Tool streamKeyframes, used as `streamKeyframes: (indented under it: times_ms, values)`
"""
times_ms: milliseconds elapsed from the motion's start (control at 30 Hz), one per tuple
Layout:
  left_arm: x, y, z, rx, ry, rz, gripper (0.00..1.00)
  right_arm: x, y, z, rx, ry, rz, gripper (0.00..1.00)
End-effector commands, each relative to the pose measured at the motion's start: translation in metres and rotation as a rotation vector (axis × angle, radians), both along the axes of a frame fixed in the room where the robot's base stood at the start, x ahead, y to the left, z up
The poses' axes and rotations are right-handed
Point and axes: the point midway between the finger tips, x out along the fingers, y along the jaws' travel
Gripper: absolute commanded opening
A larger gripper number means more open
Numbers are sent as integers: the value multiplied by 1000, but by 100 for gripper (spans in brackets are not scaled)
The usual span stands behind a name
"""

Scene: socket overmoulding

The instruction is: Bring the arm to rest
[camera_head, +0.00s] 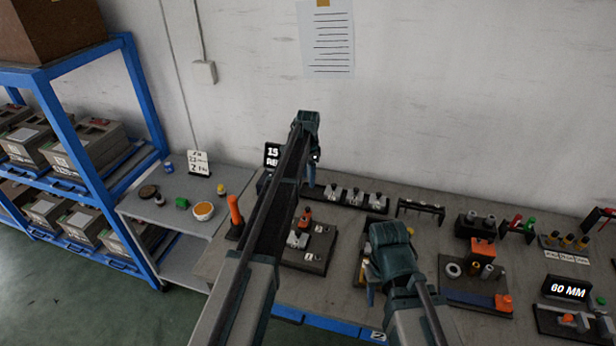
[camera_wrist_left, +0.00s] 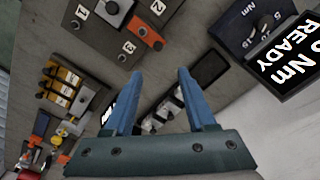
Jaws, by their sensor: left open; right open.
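My left arm reaches up from the bottom of the head view, and my left gripper (camera_head: 311,175) hangs over the back of the workbench. In the left wrist view its blue fingers (camera_wrist_left: 172,78) stand apart with nothing between them. My right gripper (camera_head: 370,294) points down over the bench front, right of the numbered plate; its fingers are mostly hidden by its own wrist. I see nothing held in it. Both grippers appear to be above the bench.
A blue shelf (camera_head: 142,85) and a grey side table (camera_head: 173,213) stand left.

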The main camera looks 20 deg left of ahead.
Motion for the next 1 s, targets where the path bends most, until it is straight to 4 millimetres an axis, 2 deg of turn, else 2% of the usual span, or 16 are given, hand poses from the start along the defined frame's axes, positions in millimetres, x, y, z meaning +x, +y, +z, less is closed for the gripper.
streamKeyframes:
  times_ms: [233,267,367,467,600,700,800,900,1000]
  values:
    - [-3,-2,-1,1,1,2,56,0,0,-1,0,0,0,50]
    - [-7,-5,-2,1,1,4,56,0,0,-2,0,0,0,50]
    - [-37,-27,-9,6,5,31,56,0,0,-9,0,0,1,50]
    - [-91,-63,-19,19,11,87,56,0,0,-19,0,0,1,50]
    - [-183,-112,-36,44,17,195,56,0,0,-36,-1,0,2,50]
    - [-247,-137,-46,64,18,274,56,0,0,-47,-1,0,3,50]
    - [-304,-152,-55,81,13,346,56,0,0,-56,-1,0,4,50]
    - [-348,-161,-62,95,9,407,56,0,0,-63,-1,0,5,50]
    - [-376,-164,-65,105,3,450,56,0,0,-67,-1,0,5,50]
